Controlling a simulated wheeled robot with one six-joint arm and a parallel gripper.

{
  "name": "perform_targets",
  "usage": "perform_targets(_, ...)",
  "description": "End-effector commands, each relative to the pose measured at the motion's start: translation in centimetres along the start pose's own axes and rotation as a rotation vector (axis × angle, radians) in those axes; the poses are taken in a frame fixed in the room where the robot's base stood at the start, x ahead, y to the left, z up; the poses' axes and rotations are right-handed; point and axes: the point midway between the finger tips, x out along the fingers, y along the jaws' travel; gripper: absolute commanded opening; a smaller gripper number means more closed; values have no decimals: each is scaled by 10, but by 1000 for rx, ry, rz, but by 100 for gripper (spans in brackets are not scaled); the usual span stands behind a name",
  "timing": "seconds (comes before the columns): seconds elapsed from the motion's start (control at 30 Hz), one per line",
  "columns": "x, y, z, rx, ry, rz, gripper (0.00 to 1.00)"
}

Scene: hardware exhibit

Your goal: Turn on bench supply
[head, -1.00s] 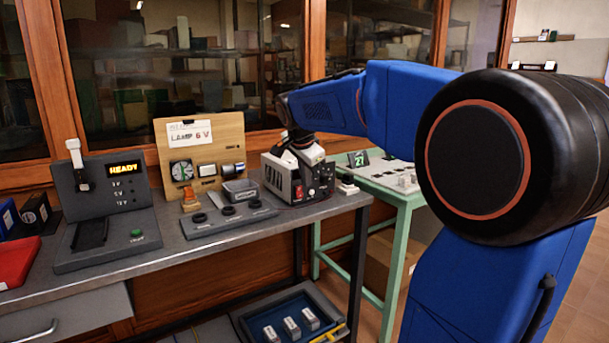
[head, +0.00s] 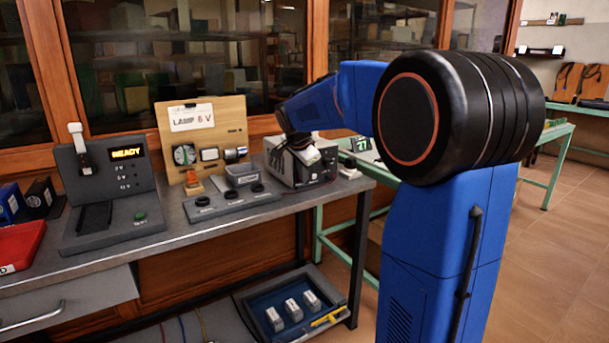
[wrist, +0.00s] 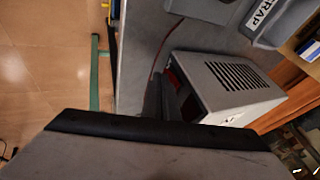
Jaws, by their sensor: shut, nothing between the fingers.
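The bench supply (head: 290,172) is a grey box with a dark front panel at the right end of the workbench. In the wrist view its vented grey casing (wrist: 232,88) lies right of centre, with a bit of a red part (wrist: 175,80) on its dark front. My gripper (head: 312,158) is shut and empty, pointing down at the supply's front. In the wrist view my gripper (wrist: 155,100) has its dark fingers close beside that front; I cannot tell whether they touch it. Most of the front panel is hidden by the gripper.
A wooden lamp board (head: 220,115) and a grey tray with round sockets (head: 230,200) stand left of the supply. A console reading READY (head: 105,190) is further left. A green-framed table (head: 395,170) stands behind to the right. Open floor lies at the right.

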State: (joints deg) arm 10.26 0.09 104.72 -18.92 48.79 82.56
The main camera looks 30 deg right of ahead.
Motion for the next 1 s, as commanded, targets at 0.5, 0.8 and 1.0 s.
perform_targets(0.5,4,-2,1,0,0,0,0)
perform_targets(0.8,-3,-5,-2,0,0,0,0)
perform_targets(1.0,-9,-8,-4,0,1,-1,0)
